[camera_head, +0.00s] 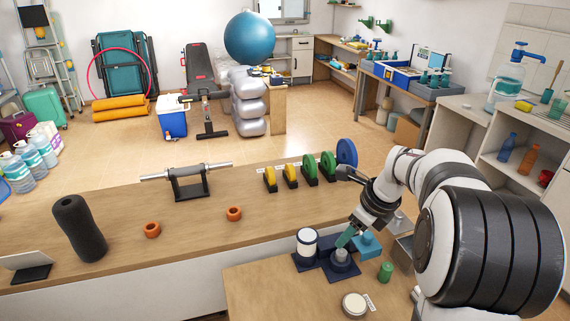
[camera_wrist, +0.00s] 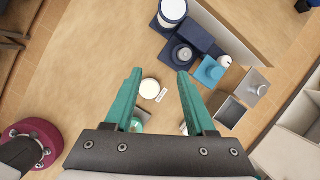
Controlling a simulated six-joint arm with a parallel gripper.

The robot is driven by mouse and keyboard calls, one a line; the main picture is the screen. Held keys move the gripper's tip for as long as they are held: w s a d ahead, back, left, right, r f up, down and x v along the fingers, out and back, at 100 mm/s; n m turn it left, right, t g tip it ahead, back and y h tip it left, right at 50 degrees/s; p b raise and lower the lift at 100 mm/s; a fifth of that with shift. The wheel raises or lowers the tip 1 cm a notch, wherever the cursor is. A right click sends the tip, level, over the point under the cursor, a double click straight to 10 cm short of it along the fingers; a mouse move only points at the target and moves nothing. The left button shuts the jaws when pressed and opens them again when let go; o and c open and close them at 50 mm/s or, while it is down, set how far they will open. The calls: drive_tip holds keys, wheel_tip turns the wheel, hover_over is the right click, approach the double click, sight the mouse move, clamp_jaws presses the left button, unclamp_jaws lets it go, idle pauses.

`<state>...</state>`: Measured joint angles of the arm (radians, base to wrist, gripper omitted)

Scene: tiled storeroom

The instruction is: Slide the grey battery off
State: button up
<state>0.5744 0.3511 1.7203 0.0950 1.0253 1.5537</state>
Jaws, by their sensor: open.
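A short grey cylinder, likely the grey battery (camera_head: 342,255), sits upright in a dark blue base (camera_head: 341,271) on the small front table. It also shows in the wrist view as a round grey top (camera_wrist: 184,55) on the dark blue base (camera_wrist: 177,67). My gripper (camera_head: 345,239) is above it in the head view, partly covering it. The right fingertip appears just below the grey top there. I cannot tell whether it touches.
A white cylinder (camera_head: 307,242) stands on the base's left part. A blue block (camera_head: 367,245) is close on the right. A green cylinder (camera_head: 386,271) and a white disc (camera_head: 355,304) with a tag are nearby. The small table's left part (camera_head: 262,290) is bare.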

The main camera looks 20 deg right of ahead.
sight(342, 251)
drive_tip(key=w+d+f+m, duration=0.2)
drive_tip(key=d+f+m, duration=0.15)
drive_tip(key=d, duration=0.25)
drive_tip(key=shift+t+h, duration=0.3)
drive_tip(key=x, duration=1.4)
drive_tip(key=shift+w+a+f, duration=0.15)
drive_tip(key=shift+a, duration=0.15)
clamp_jaws()
